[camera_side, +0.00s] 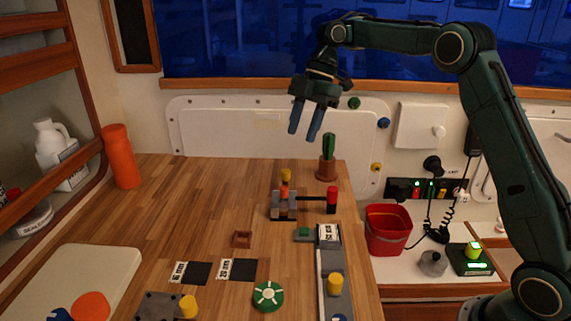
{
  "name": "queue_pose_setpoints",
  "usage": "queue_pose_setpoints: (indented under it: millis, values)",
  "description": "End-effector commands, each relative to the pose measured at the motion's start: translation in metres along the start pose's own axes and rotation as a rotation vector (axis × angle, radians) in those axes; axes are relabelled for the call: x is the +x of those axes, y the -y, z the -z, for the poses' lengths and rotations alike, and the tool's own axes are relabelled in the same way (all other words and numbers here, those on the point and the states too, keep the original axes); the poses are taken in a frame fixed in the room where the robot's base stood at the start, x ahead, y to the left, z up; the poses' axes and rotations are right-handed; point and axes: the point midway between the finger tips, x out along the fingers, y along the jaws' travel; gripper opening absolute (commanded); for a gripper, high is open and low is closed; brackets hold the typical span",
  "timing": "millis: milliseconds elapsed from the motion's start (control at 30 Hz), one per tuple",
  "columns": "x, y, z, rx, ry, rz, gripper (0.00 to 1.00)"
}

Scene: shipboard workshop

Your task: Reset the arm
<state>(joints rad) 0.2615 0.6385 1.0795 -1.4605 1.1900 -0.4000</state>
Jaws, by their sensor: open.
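My gripper (304,121) hangs from my green arm in the upper middle of the side view. Its two blue fingers are apart, with nothing visible between them. It points down, well above the wooden bench top (190,220). It appears above and to the left of the cactus in its pot and touches nothing that I can see.
On the bench are a potted cactus (327,166), a grey clamp-like device (284,204), a green round knob (268,296), a yellow cylinder (335,284) on a grey rail, and an orange bottle (120,158). A red bucket (388,231) stands right. The bench's middle left is clear.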

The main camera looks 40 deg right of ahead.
Motion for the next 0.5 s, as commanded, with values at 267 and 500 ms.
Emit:
queue_pose_setpoints:
  millis: [267,500]
  values:
    - [-0.003,0.003,0.005,0.018,-0.001,-0.006,0.42]
    - [-0.018,0.018,0.027,0.125,-0.005,-0.043,0.42]
